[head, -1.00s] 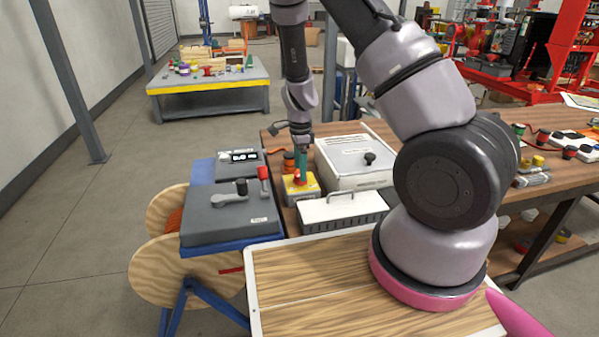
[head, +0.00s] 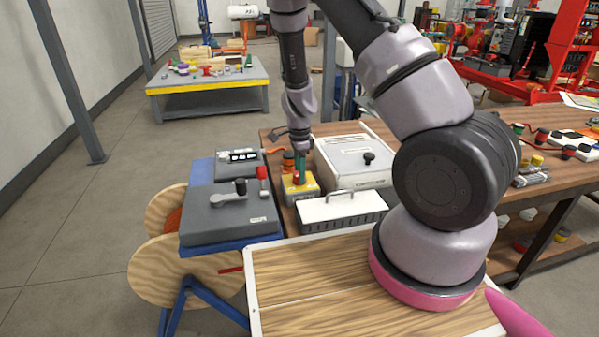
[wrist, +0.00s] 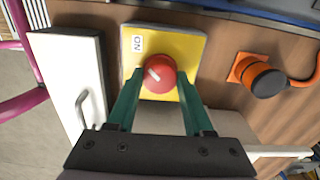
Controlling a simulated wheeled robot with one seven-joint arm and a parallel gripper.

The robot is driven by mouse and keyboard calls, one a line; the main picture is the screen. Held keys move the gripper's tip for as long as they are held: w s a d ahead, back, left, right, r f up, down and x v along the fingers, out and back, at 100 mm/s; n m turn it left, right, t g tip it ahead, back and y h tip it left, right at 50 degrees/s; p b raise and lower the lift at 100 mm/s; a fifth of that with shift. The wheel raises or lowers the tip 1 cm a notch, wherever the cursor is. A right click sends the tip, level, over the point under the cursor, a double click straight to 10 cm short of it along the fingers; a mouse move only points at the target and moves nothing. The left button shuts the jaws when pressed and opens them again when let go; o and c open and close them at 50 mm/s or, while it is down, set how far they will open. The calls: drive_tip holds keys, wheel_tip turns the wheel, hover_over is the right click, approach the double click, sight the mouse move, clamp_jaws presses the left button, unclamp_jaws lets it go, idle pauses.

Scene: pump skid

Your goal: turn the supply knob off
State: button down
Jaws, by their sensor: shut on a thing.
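A red knob (wrist: 158,74) with a white pointer mark sits on a yellow-topped box (wrist: 188,45). A small white label (wrist: 138,43), which seems to read ON, is beside the knob; the pointer slants toward the lower right and upper left. My gripper (wrist: 158,84) has its green fingers on both sides of the knob and is shut on it. In the head view my gripper (head: 300,172) reaches down to the yellow box (head: 301,187), and its fingers mostly hide the knob there.
An orange-based black knob (wrist: 266,80) is right of the box in the wrist view. A white box with a handle (head: 343,209) stands close in front, and a larger white box with a black knob (head: 350,160) is to the right. Grey panels (head: 228,217) lie at the left.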

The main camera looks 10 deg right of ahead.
drive_tip(key=n, duration=0.8)
drive_tip(key=shift+n, duration=0.3)
drive_tip(key=n, duration=0.4)
drive_tip(key=shift+n, duration=2.6)
drive_tip(key=shift+c, duration=1.4)
unclamp_jaws()
